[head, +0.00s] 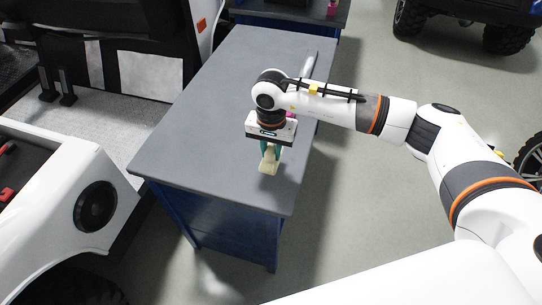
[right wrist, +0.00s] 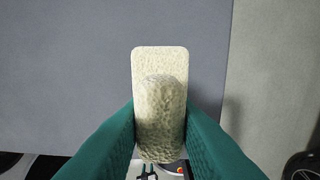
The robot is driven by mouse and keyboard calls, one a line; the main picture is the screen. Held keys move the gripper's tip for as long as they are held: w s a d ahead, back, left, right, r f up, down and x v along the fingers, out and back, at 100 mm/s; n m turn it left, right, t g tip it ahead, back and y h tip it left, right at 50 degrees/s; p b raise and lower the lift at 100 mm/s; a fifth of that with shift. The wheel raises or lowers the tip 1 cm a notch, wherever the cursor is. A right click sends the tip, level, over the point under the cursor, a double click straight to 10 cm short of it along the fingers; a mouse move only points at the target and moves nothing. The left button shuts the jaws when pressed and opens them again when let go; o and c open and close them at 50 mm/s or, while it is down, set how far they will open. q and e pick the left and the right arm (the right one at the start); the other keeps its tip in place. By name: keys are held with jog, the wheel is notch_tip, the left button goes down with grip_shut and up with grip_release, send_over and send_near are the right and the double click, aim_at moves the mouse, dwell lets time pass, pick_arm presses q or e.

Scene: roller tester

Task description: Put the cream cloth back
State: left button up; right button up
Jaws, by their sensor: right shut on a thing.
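The cream cloth (head: 268,167) is a pale, textured block with a raised grip-like part; it also shows in the right wrist view (right wrist: 160,62). My right gripper (head: 270,153) is over the near part of the grey-topped table (head: 215,100), pointing down. Its green fingers are shut on the cloth from both sides, as the right wrist view (right wrist: 160,125) shows. The cloth is over the tabletop near its front right; I cannot tell whether it touches the surface. My left gripper is not in view.
A grey, elongated item (head: 310,64) lies near the table's right edge, partly behind my arm. A small pink thing (head: 291,114) shows behind my wrist. A white vehicle (head: 85,200) stands close on the left. The tabletop's left side is clear.

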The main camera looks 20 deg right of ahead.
aim_at(271, 158)
notch_tip(271, 158, down, 4)
jog(key=shift+r, duration=0.15)
jog(key=shift+f, duration=0.25)
jog(key=o, duration=1)
jog(key=shift+r, duration=0.1)
jog(key=shift+c, duration=0.2)
jog(key=shift+r+p, duration=0.25)
jog(key=shift+p, duration=0.1)
notch_tip(271, 158, up, 12)
jog(key=shift+f+b, duration=0.1)
jog(key=shift+b, duration=0.9)
